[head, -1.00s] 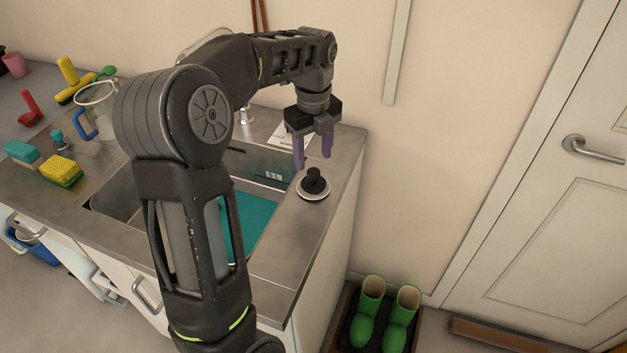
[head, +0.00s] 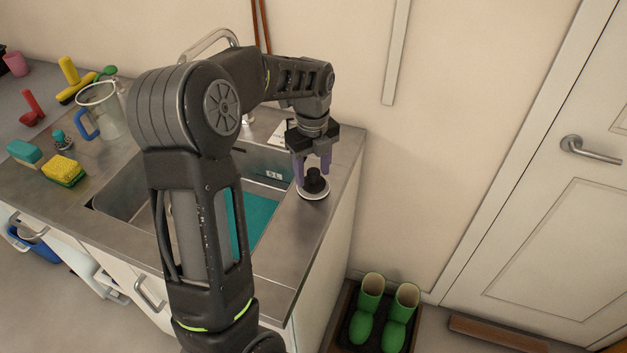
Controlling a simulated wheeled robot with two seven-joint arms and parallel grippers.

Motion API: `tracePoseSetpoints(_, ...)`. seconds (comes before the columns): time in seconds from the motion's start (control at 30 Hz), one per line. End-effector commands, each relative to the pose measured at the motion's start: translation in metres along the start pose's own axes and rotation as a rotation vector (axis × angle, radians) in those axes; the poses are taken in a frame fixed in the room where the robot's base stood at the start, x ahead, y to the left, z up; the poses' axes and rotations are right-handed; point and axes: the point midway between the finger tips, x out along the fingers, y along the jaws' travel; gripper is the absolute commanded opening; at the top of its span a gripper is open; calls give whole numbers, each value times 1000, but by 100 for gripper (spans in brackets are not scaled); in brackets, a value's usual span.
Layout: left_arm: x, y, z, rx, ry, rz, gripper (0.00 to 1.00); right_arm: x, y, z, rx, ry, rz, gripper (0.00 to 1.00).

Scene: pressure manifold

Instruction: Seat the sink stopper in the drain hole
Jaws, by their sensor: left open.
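The sink stopper (head: 313,187), a white-rimmed disc with a black knob, sits on the steel counter to the right of the sink basin (head: 122,197). My left gripper (head: 312,176) is open, with its purple fingers pointing down around or just beside the black knob; I cannot tell whether they touch it. The drain hole is not visible; my left arm covers much of the basin. A teal sheet or water surface (head: 262,215) shows in the basin. My right gripper is not in view.
The faucet (head: 212,42) rises behind the basin. Green boots (head: 399,318) stand on the floor at right.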

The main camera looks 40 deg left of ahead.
Motion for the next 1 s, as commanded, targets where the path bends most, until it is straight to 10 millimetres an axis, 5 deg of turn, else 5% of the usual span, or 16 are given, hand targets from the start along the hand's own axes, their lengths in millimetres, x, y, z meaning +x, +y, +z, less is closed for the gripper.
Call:
tracePoseSetpoints(0.2,0,0,0,0,0,0,52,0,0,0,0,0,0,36)
tracePoseSetpoints(0.83,0,0,0,0,0,0,1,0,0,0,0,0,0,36)
tracePoseSetpoints(1.0,0,0,0,0,0,0,0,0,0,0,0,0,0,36)
